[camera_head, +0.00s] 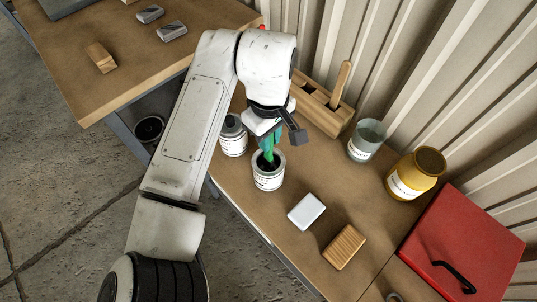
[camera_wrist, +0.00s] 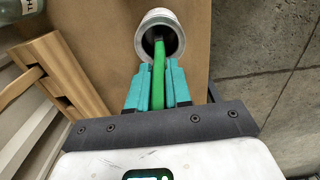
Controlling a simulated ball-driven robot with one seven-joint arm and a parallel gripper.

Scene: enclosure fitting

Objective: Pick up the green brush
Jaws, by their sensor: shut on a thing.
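The green brush (camera_wrist: 158,75) is a slim green handle between the teal fingers of my gripper (camera_wrist: 157,88), which is shut on it. In the head view the green brush (camera_head: 268,155) points down into the mouth of a white-labelled metal can (camera_head: 268,181), with my gripper (camera_head: 271,137) just above. In the wrist view the brush's far end reaches into the dark mouth of the can (camera_wrist: 145,20). The bristles are hidden inside the can, and I cannot tell whether they touch its bottom.
A lidded can (camera_head: 232,141) stands close left. A wooden holder (camera_head: 325,117) with a wooden handle is behind. A glass jar (camera_head: 367,140), a yellow jar (camera_head: 415,173) and a red box (camera_head: 462,240) stand right. A white block (camera_head: 306,211) and wooden block (camera_head: 344,246) lie in front.

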